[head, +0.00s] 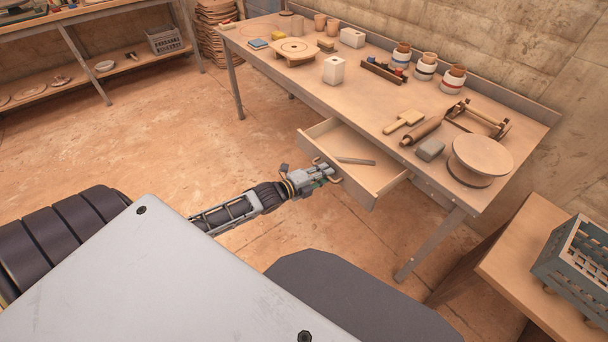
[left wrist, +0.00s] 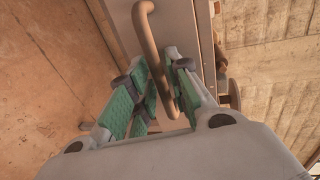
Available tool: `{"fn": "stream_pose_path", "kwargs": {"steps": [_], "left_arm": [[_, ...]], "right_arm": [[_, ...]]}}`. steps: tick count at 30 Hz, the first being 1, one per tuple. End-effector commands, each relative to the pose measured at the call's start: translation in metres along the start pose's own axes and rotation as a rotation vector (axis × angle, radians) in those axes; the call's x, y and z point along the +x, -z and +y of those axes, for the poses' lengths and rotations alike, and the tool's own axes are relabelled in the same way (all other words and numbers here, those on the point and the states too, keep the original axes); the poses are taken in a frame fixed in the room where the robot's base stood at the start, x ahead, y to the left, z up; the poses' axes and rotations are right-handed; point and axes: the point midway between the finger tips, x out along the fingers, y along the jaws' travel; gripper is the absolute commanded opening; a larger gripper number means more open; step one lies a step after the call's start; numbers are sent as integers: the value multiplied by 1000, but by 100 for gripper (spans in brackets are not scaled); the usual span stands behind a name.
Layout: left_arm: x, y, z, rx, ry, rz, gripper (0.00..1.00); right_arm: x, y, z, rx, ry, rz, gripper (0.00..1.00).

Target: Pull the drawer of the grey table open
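The grey table (head: 265,62) has a shallow wooden drawer (head: 376,181) under its near long edge. The drawer stands pulled out well past the tabletop, and a thin grey bar lies inside it. My left gripper (head: 326,173) is at the drawer's front. In the left wrist view, the curved brown handle (left wrist: 151,38) passes between the green-padded fingers (left wrist: 170,88). The fingers look shut around the handle, though the contact is partly hidden. My right gripper is not in view.
A potter's disc (head: 481,155), a rolling pin (head: 421,130), jars and a white box (head: 334,70) stand on the table. A smaller wooden table (head: 520,260) with a slatted crate (head: 580,262) is at the right. The floor (head: 170,140) left of the drawer is clear.

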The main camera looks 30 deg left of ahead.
Motion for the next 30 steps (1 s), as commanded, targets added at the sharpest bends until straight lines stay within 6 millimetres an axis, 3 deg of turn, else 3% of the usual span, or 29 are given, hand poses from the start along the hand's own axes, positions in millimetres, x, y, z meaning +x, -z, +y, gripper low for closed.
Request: {"fn": "stream_pose_path", "kwargs": {"steps": [30], "left_arm": [[-63, 0, 0, 1, -1, 1, 19]], "right_arm": [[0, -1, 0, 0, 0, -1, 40]]}}
